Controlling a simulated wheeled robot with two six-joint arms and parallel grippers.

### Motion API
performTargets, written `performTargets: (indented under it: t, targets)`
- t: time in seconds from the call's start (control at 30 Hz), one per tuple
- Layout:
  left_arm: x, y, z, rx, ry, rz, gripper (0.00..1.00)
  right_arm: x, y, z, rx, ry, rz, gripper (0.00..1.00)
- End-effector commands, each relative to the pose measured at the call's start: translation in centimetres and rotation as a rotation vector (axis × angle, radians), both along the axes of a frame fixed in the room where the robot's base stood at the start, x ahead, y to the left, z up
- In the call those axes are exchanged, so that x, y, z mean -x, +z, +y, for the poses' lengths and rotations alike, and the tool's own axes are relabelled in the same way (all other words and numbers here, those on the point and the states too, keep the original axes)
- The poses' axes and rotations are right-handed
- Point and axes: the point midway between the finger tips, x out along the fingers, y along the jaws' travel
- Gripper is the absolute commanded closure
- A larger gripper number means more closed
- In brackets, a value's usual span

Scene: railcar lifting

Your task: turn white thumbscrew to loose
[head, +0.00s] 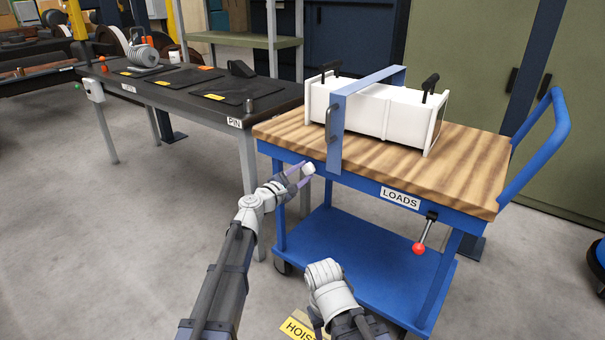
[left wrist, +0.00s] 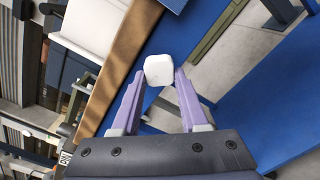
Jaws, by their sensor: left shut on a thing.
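The white thumbscrew (head: 308,169) is a small knob at the front left of the blue cart, close to the cart's side just below the wooden top. My left gripper (head: 300,172) reaches it from the left, and its purple fingers are shut on it. In the left wrist view the thumbscrew (left wrist: 159,70) shows as a rounded white block between the two fingertips (left wrist: 160,76). Its shaft is hidden. My right arm shows at the bottom of the head view, with its gripper out of sight.
The blue cart's wooden top (head: 470,160) carries a white box (head: 385,112) under a blue-grey strap frame (head: 337,135). A lever with a red knob (head: 419,248) hangs from the cart's front right. A dark workbench (head: 150,95) stands at the left.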

Motion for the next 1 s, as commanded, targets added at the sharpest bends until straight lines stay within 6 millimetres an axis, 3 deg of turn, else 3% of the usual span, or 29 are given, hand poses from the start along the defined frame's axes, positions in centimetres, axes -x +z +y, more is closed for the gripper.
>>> performTargets:
  t: [0.7,0.73,1.0]
  targets:
    - [0.07,-0.08,-0.01,0.055,0.001,0.041,1.0,0.0,-0.06,0.0,0.0,0.0,0.0,0.5]
    - [0.07,-0.08,-0.01,0.055,0.001,0.041,0.55,0.0,-0.06,0.0,0.0,0.0,0.0,0.5]
    - [0.04,-0.06,-0.02,0.057,0.0,0.041,0.27,0.0,-0.05,0.0,0.0,0.0,0.0,0.5]
